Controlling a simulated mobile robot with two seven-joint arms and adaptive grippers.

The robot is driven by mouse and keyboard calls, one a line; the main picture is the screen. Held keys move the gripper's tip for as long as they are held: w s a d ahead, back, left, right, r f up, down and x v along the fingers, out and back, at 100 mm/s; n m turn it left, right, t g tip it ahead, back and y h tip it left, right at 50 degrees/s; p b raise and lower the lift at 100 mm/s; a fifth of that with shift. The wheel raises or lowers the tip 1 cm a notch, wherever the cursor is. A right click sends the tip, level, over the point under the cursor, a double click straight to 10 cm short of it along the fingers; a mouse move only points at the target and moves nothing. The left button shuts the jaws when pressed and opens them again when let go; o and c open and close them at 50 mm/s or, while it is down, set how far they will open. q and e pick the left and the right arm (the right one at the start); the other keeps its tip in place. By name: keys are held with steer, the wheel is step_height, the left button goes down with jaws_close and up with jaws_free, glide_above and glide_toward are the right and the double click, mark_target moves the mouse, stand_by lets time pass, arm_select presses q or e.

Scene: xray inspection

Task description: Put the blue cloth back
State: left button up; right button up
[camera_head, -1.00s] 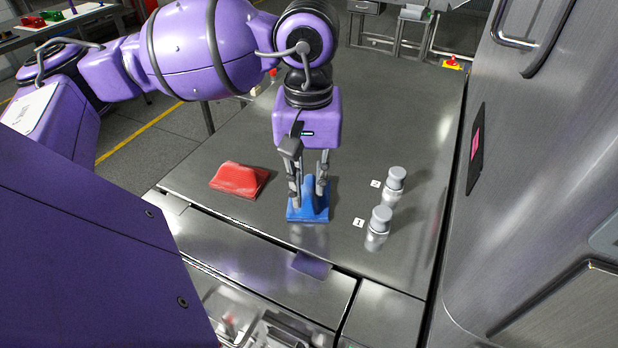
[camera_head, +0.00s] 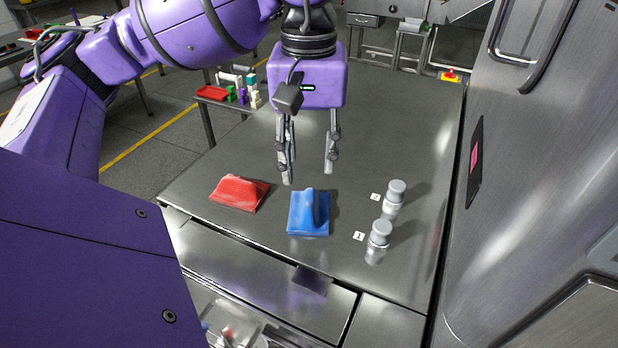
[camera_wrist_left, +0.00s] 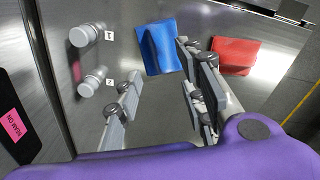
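The blue cloth (camera_head: 309,213) lies folded on the steel table, with a raised ridge in its middle. It also shows in the left wrist view (camera_wrist_left: 158,48). My left gripper (camera_head: 308,178) is open and empty, above and just behind the blue cloth, and apart from it. Its spread fingers (camera_wrist_left: 160,105) show in the left wrist view with bare table between them. My right gripper is not in view.
A red cloth (camera_head: 239,193) lies left of the blue cloth. Two grey-white canisters (camera_head: 378,240) (camera_head: 394,194) stand to the right beside labels 1 and 2. A steel cabinet (camera_head: 550,180) borders the table on the right. The table behind the gripper is clear.

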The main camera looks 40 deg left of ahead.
arm_select(q)
steer(key=shift+r, duration=1.85)
